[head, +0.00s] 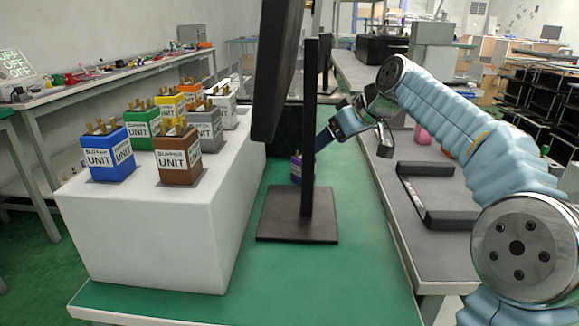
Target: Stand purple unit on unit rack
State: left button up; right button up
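The purple unit (296,170) shows low beside the black stand's post, which hides part of it. Its base rests on or hangs just above the green table; I cannot tell which. My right gripper (323,143) reaches in from the right, pointing down and left toward the purple unit. Its fingertips are partly hidden by the post, so I cannot tell whether they grip it. The unit rack (150,240) is a white block at the left, holding several upright units: blue (110,160), brown (178,164), green, grey, orange and others. My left gripper is out of view.
A black monitor (275,70) on a stand with a flat base (296,215) stands between the rack and my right arm. A black bracket (425,190) lies on the grey bench at the right. The front of the green table (300,290) is clear.

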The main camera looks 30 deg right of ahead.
jog(key=x, duration=0.8)
jog(key=shift+w+f+b, duration=0.25)
jog(key=shift+w+b, duration=0.05)
jog(key=x, duration=0.4)
jog(key=shift+s+d+f, duration=0.15)
jog(key=shift+s+f, duration=0.1)
jog(key=shift+f, duration=0.25)
jog(key=shift+w+f, duration=0.3)
jog(key=shift+w, duration=0.05)
jog(key=shift+r, duration=0.1)
jog(key=c, duration=1.2)
